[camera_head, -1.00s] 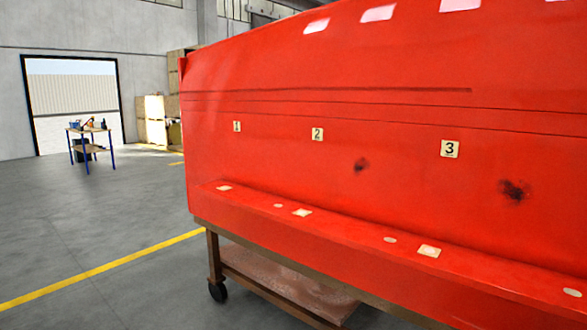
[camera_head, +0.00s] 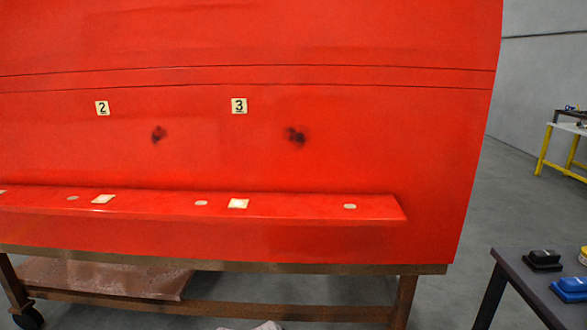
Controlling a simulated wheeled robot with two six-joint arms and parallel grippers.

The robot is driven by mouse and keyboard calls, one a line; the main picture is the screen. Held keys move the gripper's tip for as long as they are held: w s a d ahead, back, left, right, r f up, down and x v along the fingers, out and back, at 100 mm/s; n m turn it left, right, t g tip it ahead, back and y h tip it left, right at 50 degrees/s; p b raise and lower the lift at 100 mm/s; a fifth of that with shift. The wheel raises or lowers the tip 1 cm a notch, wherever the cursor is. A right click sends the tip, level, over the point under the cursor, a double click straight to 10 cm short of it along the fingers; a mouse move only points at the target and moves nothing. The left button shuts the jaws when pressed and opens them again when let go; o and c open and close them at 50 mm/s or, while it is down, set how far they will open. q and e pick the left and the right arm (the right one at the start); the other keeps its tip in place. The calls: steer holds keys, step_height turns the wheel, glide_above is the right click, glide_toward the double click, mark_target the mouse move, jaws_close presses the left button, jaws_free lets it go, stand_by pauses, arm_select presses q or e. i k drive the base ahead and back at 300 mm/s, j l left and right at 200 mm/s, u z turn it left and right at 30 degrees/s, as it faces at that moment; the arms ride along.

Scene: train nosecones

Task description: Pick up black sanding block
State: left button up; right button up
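A black sanding block (camera_head: 543,257) lies on a dark table (camera_head: 528,280) at the lower right of the head view. A blue block (camera_head: 570,287) of similar shape sits just in front of it, to its right, partly cut by the picture's edge. The two blocks are apart. Neither of my grippers shows in the head view.
A large red nosecone panel (camera_head: 330,160) with number tags and dark smudges stands on a brown wheeled frame (camera_head: 300,312). A yellow item (camera_head: 583,254) is cut off at the right edge. A yellow-legged table (camera_head: 544,148) stands farther back. Grey floor is clear between.

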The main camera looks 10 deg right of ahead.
mark_target(545, 260)
steer(key=z, duration=1.95)
steer(key=i+j, duration=0.9)
steer(key=j+z, duration=0.1)
steer(key=z, duration=0.8)
